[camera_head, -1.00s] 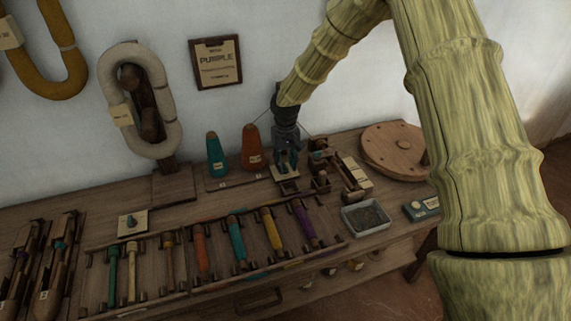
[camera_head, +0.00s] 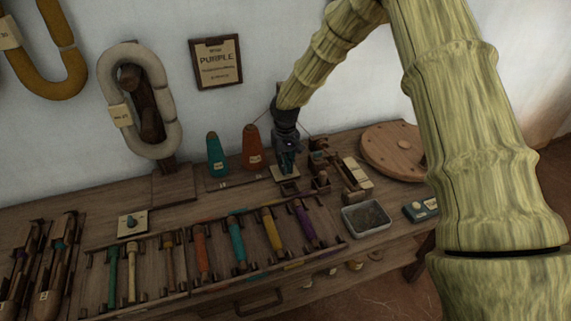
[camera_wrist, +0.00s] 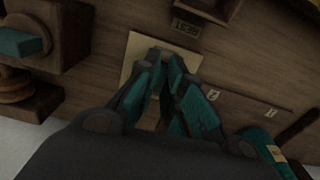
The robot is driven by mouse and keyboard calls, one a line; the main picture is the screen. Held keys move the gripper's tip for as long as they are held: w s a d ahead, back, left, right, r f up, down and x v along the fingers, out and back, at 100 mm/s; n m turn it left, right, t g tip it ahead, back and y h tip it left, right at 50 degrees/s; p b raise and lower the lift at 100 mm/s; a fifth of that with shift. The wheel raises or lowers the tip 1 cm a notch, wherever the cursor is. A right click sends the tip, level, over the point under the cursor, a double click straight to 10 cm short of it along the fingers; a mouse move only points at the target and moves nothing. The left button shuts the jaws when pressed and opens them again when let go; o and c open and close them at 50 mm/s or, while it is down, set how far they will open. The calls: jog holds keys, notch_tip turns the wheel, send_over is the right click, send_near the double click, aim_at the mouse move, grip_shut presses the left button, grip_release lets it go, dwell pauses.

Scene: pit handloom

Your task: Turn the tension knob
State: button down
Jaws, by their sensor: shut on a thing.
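A small teal knob (camera_head: 132,221) stands on a cream plate at the left of the bench, well away from my gripper. My gripper (camera_head: 287,172) points down over another cream plate (camera_head: 289,187) in front of the orange cone. In the wrist view my gripper (camera_wrist: 168,62) is just over that plate (camera_wrist: 135,58), with its teal-padded fingers close together. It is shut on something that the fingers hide. A second teal knob-like piece (camera_wrist: 18,42) shows on a wooden block at the upper left of the wrist view.
A teal cone (camera_head: 216,156) and an orange cone (camera_head: 253,147) stand behind, left of my gripper. A small wooden device (camera_head: 320,160) is close on its right. A grey tray (camera_head: 366,219) and a round wooden disc (camera_head: 395,150) lie farther right. Several coloured bobbins fill the rack in front.

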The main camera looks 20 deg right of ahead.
jog(key=shift+d+r+n+p, duration=0.1)
jog(key=shift+r+n+p, duration=0.15)
jog(key=shift+n+p, duration=0.95)
jog(key=n+p, duration=0.1)
jog(key=n, duration=0.1)
jog(key=shift+w+n+p, duration=0.1)
jog(key=shift+n+p, duration=0.3)
jog(key=n+p, duration=0.1)
jog(key=n, duration=0.2)
jog(key=n+p, duration=0.1)
jog(key=n, duration=0.2)
jog(key=shift+w+d+f+p, duration=0.1)
jog(key=shift+d+f+p, duration=0.05)
jog(key=shift+p, duration=0.25)
jog(key=shift+n, duration=0.3)
jog(key=c, duration=1.5)
grip_release()
jog(key=shift+c, duration=0.2)
notch_tip(320, 180, up, 12)
